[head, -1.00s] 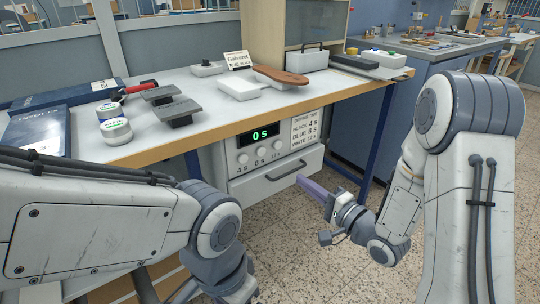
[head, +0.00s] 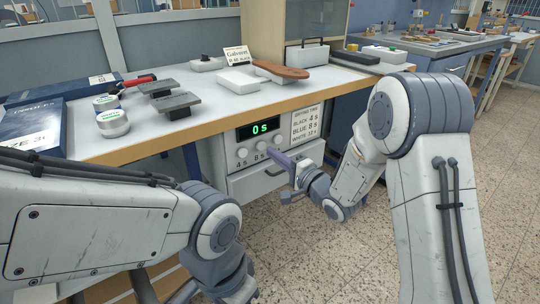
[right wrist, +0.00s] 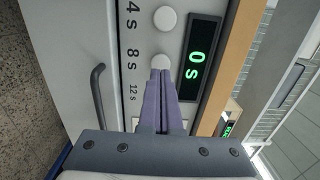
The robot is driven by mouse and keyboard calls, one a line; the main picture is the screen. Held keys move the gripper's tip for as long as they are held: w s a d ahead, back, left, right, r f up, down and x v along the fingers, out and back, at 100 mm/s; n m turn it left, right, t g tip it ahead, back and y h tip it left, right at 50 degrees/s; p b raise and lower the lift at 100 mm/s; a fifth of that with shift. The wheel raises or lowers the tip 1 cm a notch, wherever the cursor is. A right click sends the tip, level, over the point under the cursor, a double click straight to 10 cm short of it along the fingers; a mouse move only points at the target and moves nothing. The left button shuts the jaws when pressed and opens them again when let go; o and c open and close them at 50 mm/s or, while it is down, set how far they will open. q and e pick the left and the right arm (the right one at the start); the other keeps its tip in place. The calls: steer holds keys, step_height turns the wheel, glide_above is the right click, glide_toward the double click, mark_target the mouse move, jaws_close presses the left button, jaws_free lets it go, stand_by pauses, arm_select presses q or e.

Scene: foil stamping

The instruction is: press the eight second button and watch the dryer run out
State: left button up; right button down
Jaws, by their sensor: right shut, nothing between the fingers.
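The dryer (head: 225,150) is a light grey unit under the bench, with a drawer and handle below its panel. Its green display (head: 260,128) reads 0 s; the display also shows in the right wrist view (right wrist: 197,65). In that view the 4 s button (right wrist: 165,18) and the 8 s button (right wrist: 161,60) are round and white. The 12 s button is hidden behind my fingers. My right gripper (right wrist: 161,74) is shut and empty, its purple fingertips at the edge of the 8 s button. I cannot tell whether they touch it. My left gripper is out of view.
A drying time card (head: 306,124) is on the dryer's right. The bench (head: 215,112) above holds tins (head: 112,122), dark blocks (head: 176,105), a brown paddle (head: 282,71) and a blue box (head: 30,130). Speckled floor is open at right.

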mark_target(261, 145)
steer(key=shift+x, duration=1.05)
